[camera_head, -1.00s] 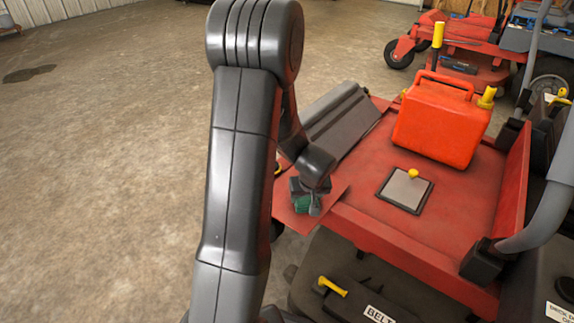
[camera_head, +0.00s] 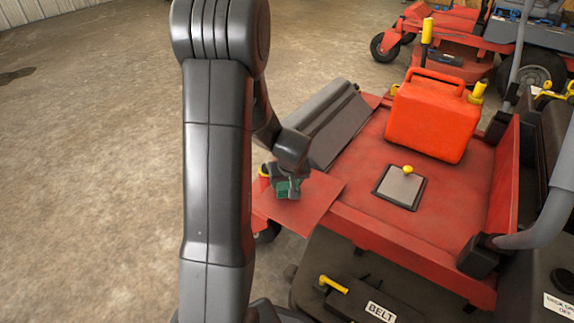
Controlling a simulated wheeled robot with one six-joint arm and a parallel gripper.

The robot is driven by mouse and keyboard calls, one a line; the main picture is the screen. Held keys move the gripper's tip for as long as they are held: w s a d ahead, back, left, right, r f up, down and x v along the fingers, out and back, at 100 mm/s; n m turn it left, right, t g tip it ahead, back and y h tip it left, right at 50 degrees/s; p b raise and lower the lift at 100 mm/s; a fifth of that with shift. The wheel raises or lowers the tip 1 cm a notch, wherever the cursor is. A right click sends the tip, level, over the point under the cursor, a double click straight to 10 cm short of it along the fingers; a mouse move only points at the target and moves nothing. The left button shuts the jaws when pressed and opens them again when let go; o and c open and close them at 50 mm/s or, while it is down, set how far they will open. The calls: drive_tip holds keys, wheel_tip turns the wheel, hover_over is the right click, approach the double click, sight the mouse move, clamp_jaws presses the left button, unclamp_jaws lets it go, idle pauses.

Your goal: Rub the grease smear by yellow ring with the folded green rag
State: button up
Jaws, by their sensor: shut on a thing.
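My gripper (camera_head: 288,181) is shut on the folded green rag (camera_head: 283,190). It is low over the red deck flap (camera_head: 308,198) at the near left end of the red mower deck. Whether the rag touches the metal cannot be told. A small yellow piece (camera_head: 264,170), perhaps the yellow ring, shows just left of my gripper, partly hidden by my arm. I cannot make out a grease smear; the surface under the rag and gripper is hidden.
A red fuel can (camera_head: 431,118) stands on the mower deck (camera_head: 358,208). A grey square plate with a yellow knob (camera_head: 400,187) lies in front of it. A dark cover (camera_head: 325,124) borders the flap behind. Another red mower (camera_head: 455,45) is beyond. The floor at left is clear.

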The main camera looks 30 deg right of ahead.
drive_tip(key=shift+r+p, duration=1.6)
drive_tip(key=shift+r, duration=0.95)
drive_tip(key=shift+w, duration=0.1)
